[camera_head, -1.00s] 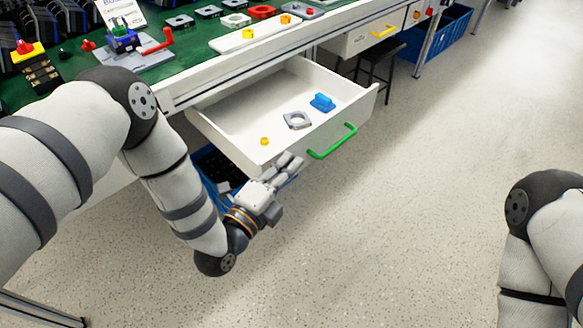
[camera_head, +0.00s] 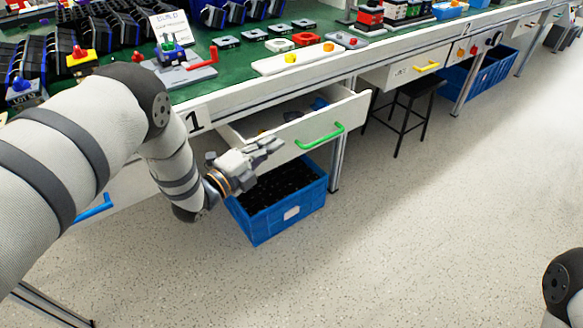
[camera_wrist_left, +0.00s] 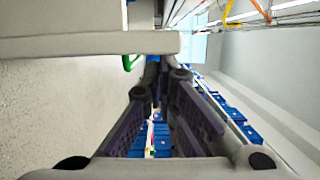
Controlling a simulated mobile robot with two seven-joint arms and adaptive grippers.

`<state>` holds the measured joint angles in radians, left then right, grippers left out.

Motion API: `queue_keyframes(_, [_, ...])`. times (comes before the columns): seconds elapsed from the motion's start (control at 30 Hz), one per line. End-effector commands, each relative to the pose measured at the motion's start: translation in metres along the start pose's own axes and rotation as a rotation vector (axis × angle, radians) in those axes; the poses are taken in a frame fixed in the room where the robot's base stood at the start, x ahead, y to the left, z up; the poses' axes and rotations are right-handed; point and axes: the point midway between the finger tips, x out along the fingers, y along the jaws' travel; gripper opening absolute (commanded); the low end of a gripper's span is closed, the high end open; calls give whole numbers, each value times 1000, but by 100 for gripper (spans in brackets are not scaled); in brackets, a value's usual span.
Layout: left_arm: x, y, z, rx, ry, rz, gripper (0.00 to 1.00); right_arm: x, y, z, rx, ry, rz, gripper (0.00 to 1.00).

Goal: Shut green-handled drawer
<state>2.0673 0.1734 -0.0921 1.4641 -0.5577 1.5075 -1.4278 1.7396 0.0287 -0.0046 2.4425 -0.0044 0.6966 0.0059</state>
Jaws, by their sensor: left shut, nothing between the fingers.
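The white drawer (camera_head: 350,113) with the green handle (camera_head: 320,137) is partly open under the workbench. A strip of its inside shows, with a few small parts in shadow. My left gripper (camera_head: 277,145) is shut and empty at the left end of the drawer front, left of the handle. The fingers overlap the front in the head view; I cannot tell whether they touch it. In the left wrist view, the drawer (camera_wrist_left: 90,45) spans the upper left, and a bit of the green handle (camera_wrist_left: 130,62) shows beside the fingers. My right gripper is out of view.
A blue crate (camera_head: 285,205) stands on the floor below the drawer. A black stool (camera_head: 412,105) and a drawer with a yellow handle (camera_head: 427,66) are to the right. A blue handle (camera_head: 94,209) shows at left. The floor in front is clear.

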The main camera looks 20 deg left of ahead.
Motion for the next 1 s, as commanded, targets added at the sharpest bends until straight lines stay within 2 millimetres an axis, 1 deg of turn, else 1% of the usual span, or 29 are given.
queue_keyframes(0.03, [2, 6, 11, 2, -1, 3, 0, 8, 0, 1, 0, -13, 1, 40])
queue_keyframes(0.2, [11, 6, 46, 1, -1, 3, 0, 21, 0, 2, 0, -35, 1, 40])
queue_keyframes(0.4, [18, 4, 74, 0, -1, 2, 0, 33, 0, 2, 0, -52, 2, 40])
queue_keyframes(0.6, [22, 2, 88, 0, 0, 1, 0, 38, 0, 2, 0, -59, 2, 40])
queue_keyframes(1.0, [23, 0, 92, 0, -3, 0, 0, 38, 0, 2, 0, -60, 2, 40])
